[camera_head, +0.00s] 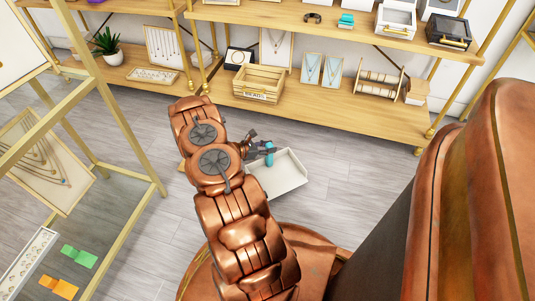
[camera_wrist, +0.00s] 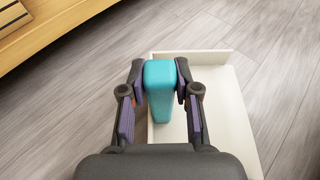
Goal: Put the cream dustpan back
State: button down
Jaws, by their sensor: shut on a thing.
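The cream dustpan (camera_head: 287,176) shows in the head view, just beyond my gripper and over the grey floor. It has a teal handle (camera_wrist: 163,88), which sits between my two fingers in the wrist view. My gripper (camera_wrist: 160,80) is shut on that handle. The cream pan (camera_wrist: 230,105) extends behind and to the right of the handle in the wrist view. In the head view my gripper (camera_head: 262,150) is partly hidden by my copper arm. I cannot tell whether the pan touches the floor.
A wooden shelf unit (camera_head: 330,116) with a crate (camera_head: 258,83) and necklace displays stands at the back. A gold-framed glass case (camera_head: 130,218) stands at the left. Green cards (camera_head: 79,256) and orange cards (camera_head: 59,287) lie at lower left. Grey floor (camera_head: 350,165) is clear right of the dustpan.

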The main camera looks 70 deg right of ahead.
jog(key=shift+w+d, duration=0.15)
jog(key=shift+w, duration=0.1)
jog(key=shift+w+f+b, duration=0.15)
jog(key=shift+f+b, duration=0.1)
jog(key=shift+b, duration=0.05)
jog(key=shift+f+b, duration=0.9)
jog(key=shift+f, duration=0.65)
jog(key=c, duration=0.8)
grip_release()
jog(key=shift+c, duration=0.2)
